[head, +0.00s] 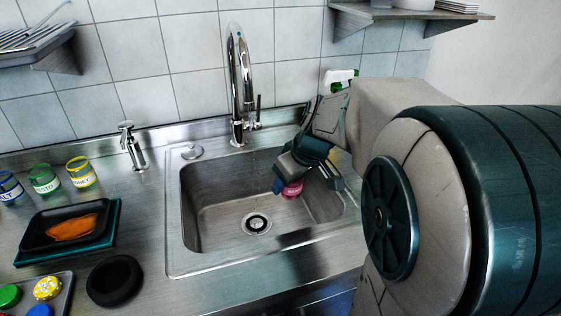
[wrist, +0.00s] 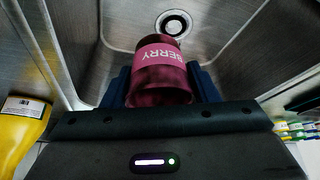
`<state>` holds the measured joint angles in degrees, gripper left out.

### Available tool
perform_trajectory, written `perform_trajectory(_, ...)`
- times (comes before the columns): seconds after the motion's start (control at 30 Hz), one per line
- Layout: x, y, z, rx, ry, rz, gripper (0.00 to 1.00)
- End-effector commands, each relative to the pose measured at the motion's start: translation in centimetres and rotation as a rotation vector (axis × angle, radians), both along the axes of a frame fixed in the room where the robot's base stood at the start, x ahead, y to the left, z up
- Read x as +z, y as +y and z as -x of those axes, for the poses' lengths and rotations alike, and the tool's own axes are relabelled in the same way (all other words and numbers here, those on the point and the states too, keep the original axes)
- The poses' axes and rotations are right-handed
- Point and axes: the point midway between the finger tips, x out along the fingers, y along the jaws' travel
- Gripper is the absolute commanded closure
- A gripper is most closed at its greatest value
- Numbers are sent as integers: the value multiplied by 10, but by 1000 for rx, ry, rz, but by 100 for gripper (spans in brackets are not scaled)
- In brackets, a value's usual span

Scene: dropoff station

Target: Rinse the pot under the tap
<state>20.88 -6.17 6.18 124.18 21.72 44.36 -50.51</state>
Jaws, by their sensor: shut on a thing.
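A dark pink pot (head: 292,189) labelled "BERRY" is in my gripper (head: 289,184), over the right part of the sink basin (head: 215,195). In the wrist view the pot (wrist: 162,62) sits between the two blue fingers of my gripper (wrist: 161,88), which is shut on it. The drain (wrist: 173,23) lies beyond the pot there. The chrome tap (head: 238,85) stands behind the sink, to the left of and above the pot. I see no water running. My gripper's body hides part of the pot in the head view.
Several labelled pots (head: 43,178) stand on the left counter. Nearby are a black tray (head: 35,236) with an orange cloth, a black round dish (head: 115,281) and a tray of lids (head: 62,300). A soap dispenser (head: 132,146) and spray bottle (head: 340,78) stand at the back.

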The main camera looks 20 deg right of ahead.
Motion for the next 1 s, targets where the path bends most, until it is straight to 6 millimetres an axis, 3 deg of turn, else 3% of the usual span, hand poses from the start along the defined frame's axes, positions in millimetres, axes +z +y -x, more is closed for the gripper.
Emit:
perform_trajectory(0.7,-15,38,-59,-1,1,-1,67)
perform_trajectory(1.0,-18,48,-74,-2,0,-1,67)
